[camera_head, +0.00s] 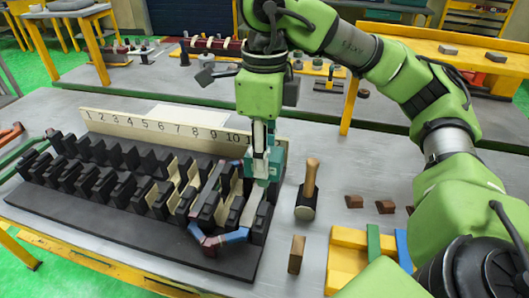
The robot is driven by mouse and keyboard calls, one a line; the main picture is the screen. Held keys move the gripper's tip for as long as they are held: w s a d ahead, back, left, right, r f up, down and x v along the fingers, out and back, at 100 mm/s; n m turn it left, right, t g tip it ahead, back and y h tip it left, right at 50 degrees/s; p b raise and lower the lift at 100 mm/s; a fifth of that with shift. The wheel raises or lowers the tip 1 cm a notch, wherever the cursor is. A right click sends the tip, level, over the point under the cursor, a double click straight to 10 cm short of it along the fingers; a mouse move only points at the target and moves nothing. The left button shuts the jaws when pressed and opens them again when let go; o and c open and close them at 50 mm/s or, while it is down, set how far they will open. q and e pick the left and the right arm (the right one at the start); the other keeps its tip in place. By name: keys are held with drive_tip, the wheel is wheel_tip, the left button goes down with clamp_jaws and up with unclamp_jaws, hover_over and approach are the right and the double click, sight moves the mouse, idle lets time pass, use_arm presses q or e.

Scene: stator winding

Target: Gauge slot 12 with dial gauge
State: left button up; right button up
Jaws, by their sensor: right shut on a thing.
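The black stator model (110,225) lies on the table, with rows of black teeth and slots between them. A cream number strip (150,129) stands behind it; numbers 1 to 10 are readable and the right end is partly hidden by my right gripper. My right gripper (261,165) is shut on a teal tool (277,162), which looks like the dial gauge, over the rightmost slots. Its dial face does not show, and I cannot tell whether its tip touches a slot. A red and blue coil (236,236) loops around teeth left of it. My left gripper is not in view.
A wooden block (297,254), small brown blocks (354,201) and a yellow rack (346,259) are to the right. A second bench (320,105) with parts lies behind.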

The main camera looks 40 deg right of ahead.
drive_tip(key=shift+r+p, duration=1.35)
drive_tip(key=shift+r, duration=0.25)
drive_tip(key=shift+f, duration=0.1)
